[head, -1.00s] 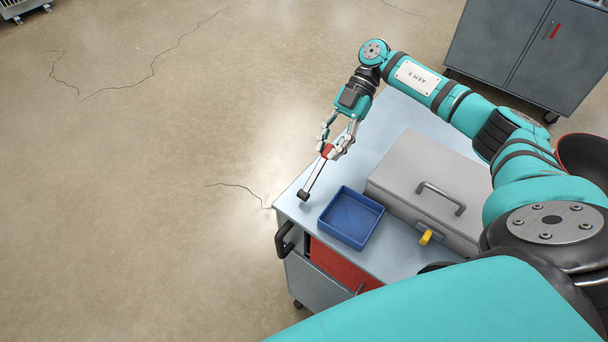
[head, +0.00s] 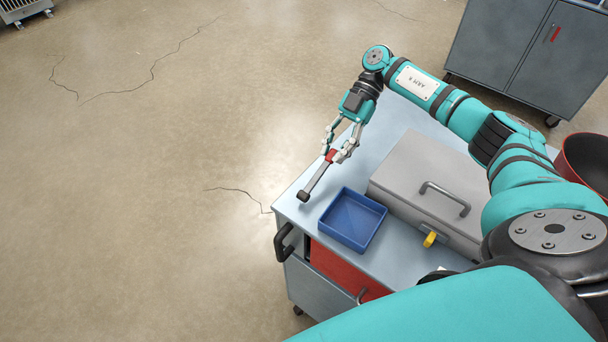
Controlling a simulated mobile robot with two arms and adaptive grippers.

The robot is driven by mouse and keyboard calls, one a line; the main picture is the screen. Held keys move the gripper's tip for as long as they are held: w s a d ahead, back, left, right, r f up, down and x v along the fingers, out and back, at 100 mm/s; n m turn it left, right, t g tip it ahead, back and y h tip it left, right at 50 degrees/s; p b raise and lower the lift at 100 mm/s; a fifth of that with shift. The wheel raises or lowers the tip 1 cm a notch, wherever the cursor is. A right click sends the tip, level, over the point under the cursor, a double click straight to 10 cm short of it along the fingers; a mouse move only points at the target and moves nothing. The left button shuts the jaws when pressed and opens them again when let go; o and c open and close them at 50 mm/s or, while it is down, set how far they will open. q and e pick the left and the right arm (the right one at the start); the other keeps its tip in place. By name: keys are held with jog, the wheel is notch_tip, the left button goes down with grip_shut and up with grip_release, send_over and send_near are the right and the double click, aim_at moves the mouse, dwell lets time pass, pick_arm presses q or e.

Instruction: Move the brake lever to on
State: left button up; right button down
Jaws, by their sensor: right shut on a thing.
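The brake lever (head: 316,181) is a grey bar with a red grip (head: 331,156). Its dark pivot end sits at the left edge of the grey-blue cart top, and the bar slants up and right from there. My right gripper (head: 334,152) is at the lever's upper end, its pale fingers shut on the red grip and partly covering it. Any on or off marking is not visible. My left gripper is not in view.
A blue tray (head: 352,220) stands right of the lever on the cart (head: 293,210). A grey case (head: 425,181) with a handle and yellow latch lies behind it. A grey cabinet (head: 528,50) stands at the back right. The floor at left is clear.

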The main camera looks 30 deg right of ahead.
jog(key=shift+w+d+f+b, duration=0.1)
jog(key=shift+d+f+b, duration=0.2)
jog(key=shift+f, duration=0.3)
jog(key=shift+w+d+f+b, duration=0.1)
jog(key=shift+d+f+b, duration=0.1)
jog(key=shift+f+b, duration=0.3)
jog(key=shift+f, duration=0.2)
jog(key=shift+f, duration=0.2)
jog(key=c, duration=1.1)
grip_release()
jog(key=shift+d, duration=0.1)
jog(key=shift+o, duration=0.2)
jog(key=shift+r, duration=0.15)
jog(key=v, duration=1.1)
jog(key=shift+w+d, duration=0.2)
jog(key=shift+d, duration=0.15)
jog(key=shift+r, duration=0.15)
